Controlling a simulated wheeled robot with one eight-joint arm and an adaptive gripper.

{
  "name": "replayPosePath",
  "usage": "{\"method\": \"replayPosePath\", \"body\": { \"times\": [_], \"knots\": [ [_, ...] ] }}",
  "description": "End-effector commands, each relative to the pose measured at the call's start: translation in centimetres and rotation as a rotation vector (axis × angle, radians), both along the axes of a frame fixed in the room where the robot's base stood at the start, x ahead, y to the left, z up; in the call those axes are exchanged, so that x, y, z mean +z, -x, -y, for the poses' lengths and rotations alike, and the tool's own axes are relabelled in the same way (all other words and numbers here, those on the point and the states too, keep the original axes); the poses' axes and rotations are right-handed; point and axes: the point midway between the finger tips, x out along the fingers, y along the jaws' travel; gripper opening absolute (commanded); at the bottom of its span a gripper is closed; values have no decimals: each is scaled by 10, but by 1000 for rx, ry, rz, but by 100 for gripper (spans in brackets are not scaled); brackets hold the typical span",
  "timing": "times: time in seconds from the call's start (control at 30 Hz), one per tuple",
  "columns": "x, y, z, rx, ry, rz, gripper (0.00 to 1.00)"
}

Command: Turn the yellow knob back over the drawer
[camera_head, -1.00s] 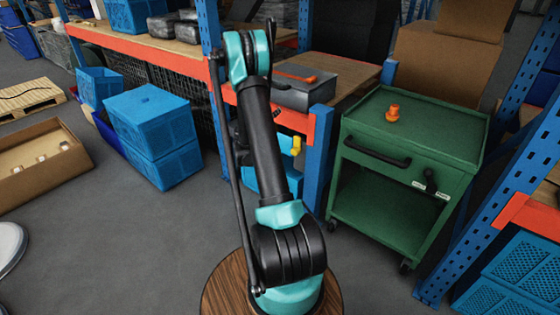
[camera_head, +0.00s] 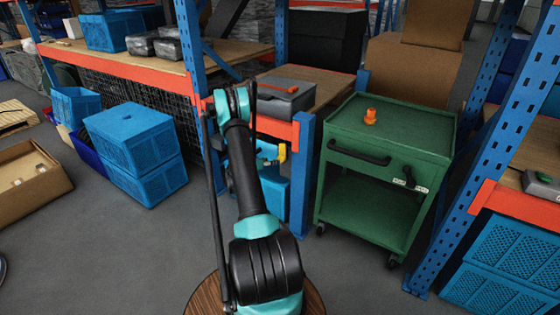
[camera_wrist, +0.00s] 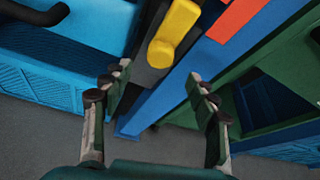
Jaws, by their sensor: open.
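The yellow knob (camera_head: 282,153) shows beside the blue rack upright, just below the orange beam and behind my arm. In the wrist view the yellow knob (camera_wrist: 175,32) is a rounded bar slanting down from the top, ahead of my fingertips and apart from them. My gripper (camera_wrist: 158,73) is open and empty, its two fingers spread below the knob. In the head view my gripper is hidden behind my arm. The green cart to the right has a drawer (camera_head: 345,158) with a black handle. I cannot tell whether this is the task's drawer.
A blue rack upright (camera_head: 303,170) stands between the knob and the green cart (camera_head: 385,135). An orange part (camera_head: 370,116) sits on the cart. A grey box (camera_head: 283,97) rests on the shelf above the knob. Blue crates (camera_head: 140,160) stand at left. Grey floor lies open in front.

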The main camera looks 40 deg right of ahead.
Motion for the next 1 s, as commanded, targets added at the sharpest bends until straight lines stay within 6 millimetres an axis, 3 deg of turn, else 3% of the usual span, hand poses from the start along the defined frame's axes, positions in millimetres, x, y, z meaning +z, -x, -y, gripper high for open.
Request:
{"method": "replayPosePath", "body": {
  "times": [0.2, 0.43, 0.63, 0.9, 1.0],
  "knots": [
    [-16, -11, 40, -2, 1, 1, 59],
    [-29, -20, 70, -1, 0, 1, 59],
    [-33, -24, 82, 0, 1, 0, 59],
    [-34, -24, 83, 1, 1, -1, 59],
    [-34, -24, 83, 1, 1, -1, 49]
  ]
}}
